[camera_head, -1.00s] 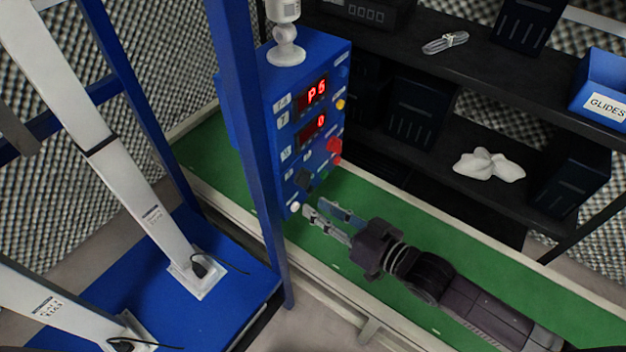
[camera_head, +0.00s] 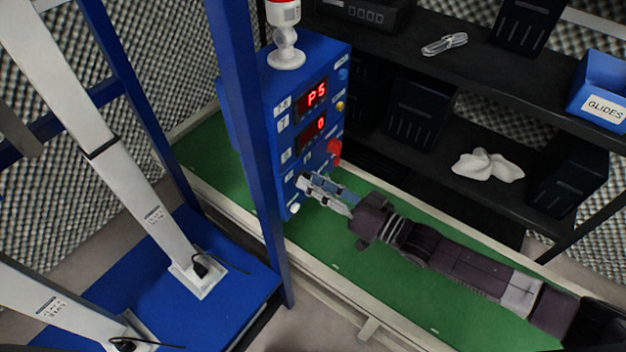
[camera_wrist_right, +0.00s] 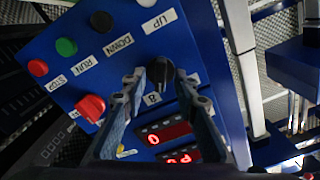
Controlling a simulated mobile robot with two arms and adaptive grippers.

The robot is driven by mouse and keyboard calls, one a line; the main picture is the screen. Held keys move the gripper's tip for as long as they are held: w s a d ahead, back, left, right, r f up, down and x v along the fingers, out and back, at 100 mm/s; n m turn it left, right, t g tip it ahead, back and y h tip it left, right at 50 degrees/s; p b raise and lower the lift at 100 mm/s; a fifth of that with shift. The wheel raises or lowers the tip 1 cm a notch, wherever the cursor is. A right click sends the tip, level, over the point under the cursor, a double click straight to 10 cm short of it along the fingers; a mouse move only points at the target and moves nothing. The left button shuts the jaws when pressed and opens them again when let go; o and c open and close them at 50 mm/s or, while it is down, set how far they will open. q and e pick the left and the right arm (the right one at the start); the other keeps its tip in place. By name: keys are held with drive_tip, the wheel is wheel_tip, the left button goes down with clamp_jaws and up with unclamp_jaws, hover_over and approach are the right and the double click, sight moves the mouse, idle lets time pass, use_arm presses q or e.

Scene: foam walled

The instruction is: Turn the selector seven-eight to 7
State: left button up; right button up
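The blue control panel (camera_head: 318,85) stands behind the blue post in the head view. In the right wrist view a black selector knob (camera_wrist_right: 160,71) sits on the panel face, with a small white label beside it that is hard to read. Its handle lies roughly up-down in that picture; its pointer is unclear. My right gripper (camera_head: 311,184) is at the panel's lower part. In the right wrist view its fingers (camera_wrist_right: 160,80) are apart, one on each side of the knob, with gaps showing. The knob is hidden by the gripper in the head view. My left gripper is out of view.
A red mushroom knob (camera_wrist_right: 90,107) is close beside one finger. The UP, DOWN, RUN and STOP buttons line the panel, including the green button (camera_wrist_right: 66,47). Red displays (camera_head: 312,96) read 0 and apparently P5. A blue post (camera_head: 243,130) stands left of the panel.

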drive_tip(key=shift+w+a, duration=0.15)
drive_tip(key=shift+a, duration=0.1)
clamp_jaws()
drive_tip(key=shift+n, duration=0.4)
drive_tip(key=n, duration=1.1)
drive_tip(key=shift+a, duration=0.1)
idle(0.5)
